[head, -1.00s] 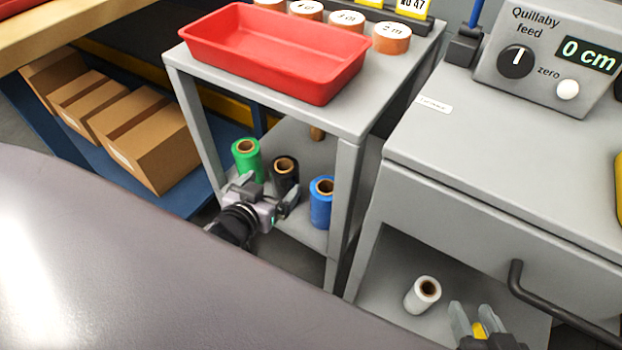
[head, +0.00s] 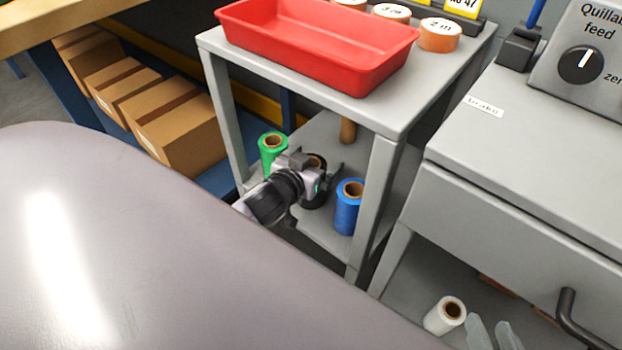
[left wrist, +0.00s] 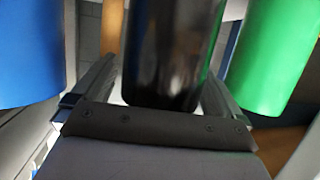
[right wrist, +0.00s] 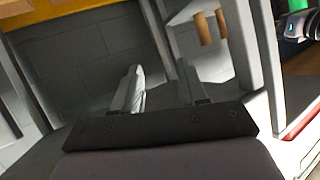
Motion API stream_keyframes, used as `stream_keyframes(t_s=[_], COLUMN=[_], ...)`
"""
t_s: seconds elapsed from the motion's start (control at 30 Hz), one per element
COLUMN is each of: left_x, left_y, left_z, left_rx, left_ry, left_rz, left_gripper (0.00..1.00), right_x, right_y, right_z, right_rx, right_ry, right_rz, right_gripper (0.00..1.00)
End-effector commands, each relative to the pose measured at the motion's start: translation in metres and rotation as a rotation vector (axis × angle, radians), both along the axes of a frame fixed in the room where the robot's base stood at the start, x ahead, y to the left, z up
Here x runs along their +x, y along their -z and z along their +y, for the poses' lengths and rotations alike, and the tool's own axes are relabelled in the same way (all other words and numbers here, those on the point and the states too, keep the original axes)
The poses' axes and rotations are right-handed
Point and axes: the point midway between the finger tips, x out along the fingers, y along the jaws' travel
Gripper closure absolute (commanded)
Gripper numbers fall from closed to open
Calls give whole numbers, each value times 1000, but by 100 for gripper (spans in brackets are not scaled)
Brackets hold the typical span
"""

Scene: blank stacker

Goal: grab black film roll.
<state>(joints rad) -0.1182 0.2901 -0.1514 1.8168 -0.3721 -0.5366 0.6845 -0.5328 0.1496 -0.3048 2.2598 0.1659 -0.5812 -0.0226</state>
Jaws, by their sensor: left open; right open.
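The black film roll (head: 314,197) stands upright on the lower shelf of the grey stand, between the green roll (head: 271,150) and the blue roll (head: 347,208). My left gripper (head: 316,170) is at this roll and partly hides it in the head view. In the left wrist view the black roll (left wrist: 172,50) stands between the spread fingers of my left gripper (left wrist: 158,80), with the blue roll (left wrist: 28,55) on the left and the green roll (left wrist: 272,50) on the right. My right gripper (head: 492,335) is open and empty, beside a white roll (head: 445,315).
A red tray (head: 320,55) and orange-sided rolls (head: 440,36) are on the top of the grey stand (head: 375,106), above the lower shelf. A grey machine (head: 530,150) with a dark handle (head: 568,320) is on the right. Cardboard boxes (head: 180,130) sit at the left.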

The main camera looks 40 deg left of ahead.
Motion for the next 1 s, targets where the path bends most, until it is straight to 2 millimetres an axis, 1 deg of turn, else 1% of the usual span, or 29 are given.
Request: stream_keyframes(t_s=[0.23,0.27,0.3,0.37,0.4,0.47,0.5,0.53,0.77,0.87,0.9,1.0], left_x=[1,1,1,1,1,1,1,1,2,2,2,2], left_y=[0,0,0,0,0,0,0,0,-3,-13,-19,-40], left_z=[0,0,0,0,0,0,0,0,0,0,0,0], left_rx=[-1,-1,-1,-1,-1,-1,-1,-1,-1,-2,-3,-2], left_ry=[0,0,0,0,0,0,0,0,1,1,1,1], left_rz=[0,1,0,0,0,0,0,0,-4,-5,-6,-7], left_gripper=[0,6,20,39,52,72,85,94,94,94,94,94], right_x=[1,1,1,1,1,1,1,1,1,1,1,-6], right_y=[-1,-1,-1,-1,-1,-1,-1,-1,-3,-8,-10,-9], right_z=[1,1,1,1,1,1,1,1,1,-1,-3,-13], right_rx=[5,5,5,5,4,4,4,4,2,-13,-24,-77], right_ry=[-2,-2,-2,-2,-1,-1,-1,-1,-1,1,5,21], right_rz=[-2,-2,-2,-2,-2,-2,-2,-2,-3,-8,-9,3], right_gripper=[57,57,57,57,57,57,57,57,57,57,57,57])
